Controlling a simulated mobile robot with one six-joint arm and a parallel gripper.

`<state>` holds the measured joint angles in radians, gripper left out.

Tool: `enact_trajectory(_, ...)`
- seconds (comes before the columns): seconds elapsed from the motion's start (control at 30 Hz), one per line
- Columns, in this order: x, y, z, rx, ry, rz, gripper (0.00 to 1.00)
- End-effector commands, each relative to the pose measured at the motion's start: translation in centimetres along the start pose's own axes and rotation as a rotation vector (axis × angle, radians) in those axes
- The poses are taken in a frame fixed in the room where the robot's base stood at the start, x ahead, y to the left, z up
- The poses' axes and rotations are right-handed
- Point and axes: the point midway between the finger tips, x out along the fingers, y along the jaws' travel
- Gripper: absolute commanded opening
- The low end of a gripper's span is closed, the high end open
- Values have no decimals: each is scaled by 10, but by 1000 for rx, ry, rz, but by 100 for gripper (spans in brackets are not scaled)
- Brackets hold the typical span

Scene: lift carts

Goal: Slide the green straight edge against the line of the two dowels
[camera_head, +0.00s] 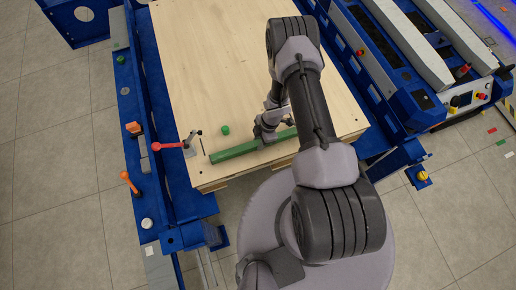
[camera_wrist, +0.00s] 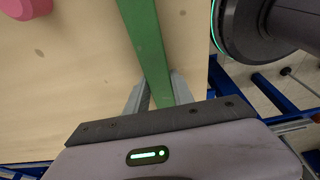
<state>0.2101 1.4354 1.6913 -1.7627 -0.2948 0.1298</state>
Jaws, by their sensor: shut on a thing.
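The green straight edge (camera_head: 236,150) is a long bar near the front edge of the wooden top, its right part hidden behind my arm. My gripper (camera_head: 268,137) is shut on it. In the wrist view, the fingers of my gripper (camera_wrist: 158,92) sit on both sides of the straight edge (camera_wrist: 147,42). I cannot tell whether the bar touches the wood. A small round green piece (camera_head: 225,130), perhaps a dowel, stands just behind the bar, apart from it. A pink piece (camera_wrist: 26,8), perhaps another dowel, shows in the wrist view's upper left corner.
The wooden top (camera_head: 205,60) is clear at the back. A blue frame (camera_head: 150,95) runs along its left side, with a red-handled clamp (camera_head: 170,146) near the bar's left end and an orange-topped lever (camera_head: 126,176). Blue machinery with grey rails (camera_head: 395,30) stands at the right.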

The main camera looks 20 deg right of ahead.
Motion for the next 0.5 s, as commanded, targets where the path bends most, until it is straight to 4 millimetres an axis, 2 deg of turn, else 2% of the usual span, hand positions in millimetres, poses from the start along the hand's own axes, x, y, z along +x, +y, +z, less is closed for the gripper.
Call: enact_trajectory(0.5,1,16,0,0,1,3,0)
